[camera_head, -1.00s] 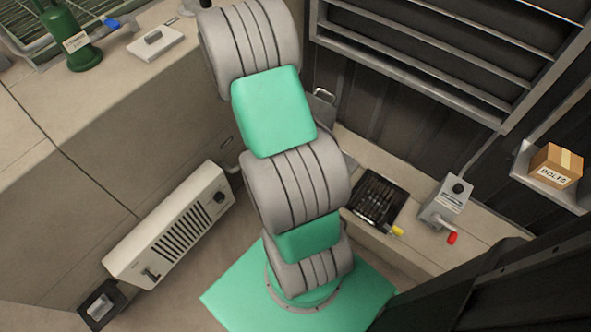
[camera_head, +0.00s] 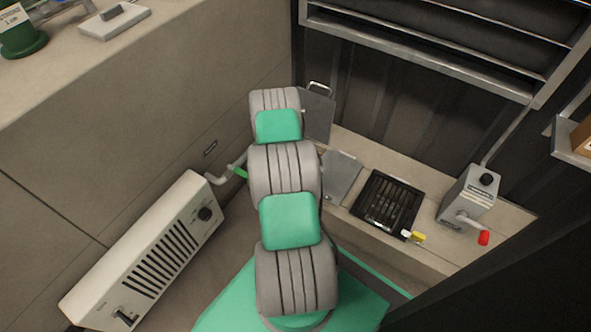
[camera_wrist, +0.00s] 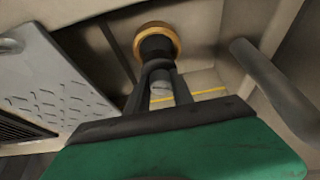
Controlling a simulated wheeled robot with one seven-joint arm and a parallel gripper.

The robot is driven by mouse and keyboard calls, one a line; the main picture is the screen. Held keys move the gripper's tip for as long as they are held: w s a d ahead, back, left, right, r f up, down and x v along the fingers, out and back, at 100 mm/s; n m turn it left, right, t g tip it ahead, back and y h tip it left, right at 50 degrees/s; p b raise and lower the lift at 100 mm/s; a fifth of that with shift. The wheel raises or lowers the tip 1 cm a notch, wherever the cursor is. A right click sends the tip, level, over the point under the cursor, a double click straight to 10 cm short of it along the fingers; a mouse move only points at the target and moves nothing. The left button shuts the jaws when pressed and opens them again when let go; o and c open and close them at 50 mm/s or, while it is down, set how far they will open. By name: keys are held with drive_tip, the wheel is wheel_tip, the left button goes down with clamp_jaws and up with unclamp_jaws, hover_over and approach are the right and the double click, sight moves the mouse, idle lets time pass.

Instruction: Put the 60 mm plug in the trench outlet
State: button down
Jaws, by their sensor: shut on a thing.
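In the wrist view my gripper (camera_wrist: 160,76) is shut on a dark cylindrical piece, apparently the handle of the plug (camera_wrist: 157,46). A brass-coloured ring shows around the far end of this piece; I cannot tell whether it belongs to the plug or to the trench outlet. No separate outlet opening can be made out. In the head view my arm hides the gripper's fingers and the plug. A small green part beside the bent pipe may be my gripper's body.
A grey pipe (camera_wrist: 275,90) runs close to the right of my gripper; it leaves the white heater (camera_head: 150,255). A metal tread plate (camera_head: 342,178), a black grate (camera_head: 388,204) and a grey lever box (camera_head: 468,197) line the right-hand ledge. The tread plate (camera_wrist: 55,80) is left in the wrist view.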

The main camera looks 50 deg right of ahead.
wheel_tip(320, 180, down, 5)
drive_tip(key=shift+b, duration=1)
drive_tip(key=shift+d+r, duration=0.1)
drive_tip(key=shift+r, duration=0.05)
drive_tip(key=c, duration=1.1)
unclamp_jaws()
